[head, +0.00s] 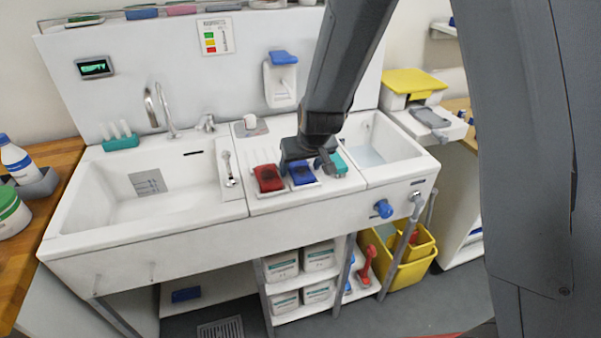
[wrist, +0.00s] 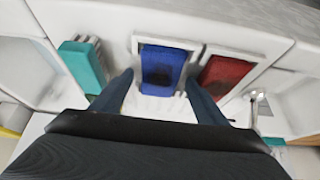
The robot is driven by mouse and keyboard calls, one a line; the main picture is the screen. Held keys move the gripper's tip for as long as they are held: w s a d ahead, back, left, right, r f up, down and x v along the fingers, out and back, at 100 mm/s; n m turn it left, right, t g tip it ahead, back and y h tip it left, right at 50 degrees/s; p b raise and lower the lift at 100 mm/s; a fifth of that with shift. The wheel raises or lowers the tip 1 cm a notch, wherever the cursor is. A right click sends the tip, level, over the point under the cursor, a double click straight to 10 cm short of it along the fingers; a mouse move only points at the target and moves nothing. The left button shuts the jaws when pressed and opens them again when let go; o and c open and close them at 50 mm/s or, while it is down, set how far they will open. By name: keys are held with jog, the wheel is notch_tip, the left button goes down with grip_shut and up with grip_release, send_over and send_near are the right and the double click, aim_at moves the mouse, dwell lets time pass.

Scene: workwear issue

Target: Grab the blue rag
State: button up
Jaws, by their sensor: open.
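The blue rag (head: 302,173) lies in a white tray on the counter between the two basins. It has a dark patch in its middle. In the wrist view the blue rag (wrist: 161,68) is ahead of my fingers, near the centre. My gripper (head: 322,163) is open and empty above the counter, close over the rag's far side. In the wrist view the two fingers of my gripper (wrist: 160,88) point toward the rag, one on each side of it. I cannot tell the height between them. A red rag (head: 268,178) lies in its own tray to the left.
A teal block (head: 338,163) stands right of the blue rag, close to my gripper; it also shows in the wrist view (wrist: 82,66). A large basin (head: 150,190) is on the left, a smaller basin (head: 368,150) on the right. A tap (head: 228,168) stands left of the red rag.

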aim_at(301, 171)
jog(key=shift+f, duration=0.15)
dwell(0.3)
jog(key=c, duration=1.2)
jog(key=shift+o, duration=0.2)
notch_tip(301, 171, up, 10)
jog(key=p, duration=0.9)
